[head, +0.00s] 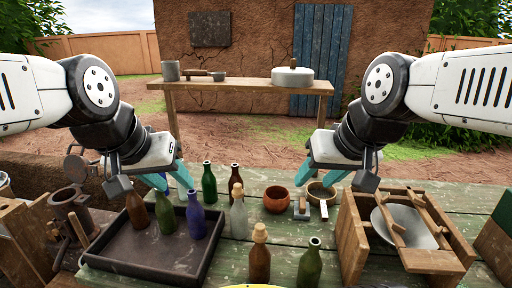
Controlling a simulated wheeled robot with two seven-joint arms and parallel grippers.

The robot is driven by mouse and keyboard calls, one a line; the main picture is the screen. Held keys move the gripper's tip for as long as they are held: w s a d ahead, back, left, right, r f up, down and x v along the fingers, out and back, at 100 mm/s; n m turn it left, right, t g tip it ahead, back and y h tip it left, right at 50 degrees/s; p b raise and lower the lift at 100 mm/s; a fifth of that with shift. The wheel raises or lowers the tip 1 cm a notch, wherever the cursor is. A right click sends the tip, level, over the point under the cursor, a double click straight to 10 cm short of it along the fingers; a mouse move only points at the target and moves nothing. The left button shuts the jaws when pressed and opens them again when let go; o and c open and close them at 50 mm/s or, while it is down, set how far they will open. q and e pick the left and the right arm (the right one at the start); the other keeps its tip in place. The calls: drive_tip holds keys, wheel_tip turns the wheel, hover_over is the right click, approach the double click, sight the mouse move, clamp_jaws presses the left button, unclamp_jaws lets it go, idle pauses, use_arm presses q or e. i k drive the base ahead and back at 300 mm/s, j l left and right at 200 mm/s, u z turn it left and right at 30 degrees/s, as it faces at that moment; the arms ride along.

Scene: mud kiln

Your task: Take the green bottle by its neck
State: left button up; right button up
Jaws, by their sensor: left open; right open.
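Several bottles stand upright on the green plank table, and more than one is green. A dark green bottle (209,187) stands behind the tray. An olive-green bottle (166,216) stands in the tray beside a blue one (196,218) and a brown one (137,212). Another green bottle (310,268) stands at the front edge, right of a corked brown bottle (260,262). My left gripper (152,184) is open and empty, its teal fingers over the tray's back side, left of the dark green bottle. My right gripper (320,176) is open and empty above the bowls.
A dark tray (125,262) fills the table's left part. A clear bottle (239,218), a clay bowl (277,203) and a brass pan (322,193) stand mid-table. A wooden rack (352,245) holding a plate is at right. A metal grinder (72,212) is at left.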

sight(310, 265)
drive_tip(key=k+j+z, duration=0.2)
drive_tip(key=z, duration=0.3)
drive_tip(key=k+j+z, duration=0.15)
drive_tip(key=z, duration=0.35)
drive_tip(key=k+l, duration=0.05)
drive_tip(key=k, duration=0.05)
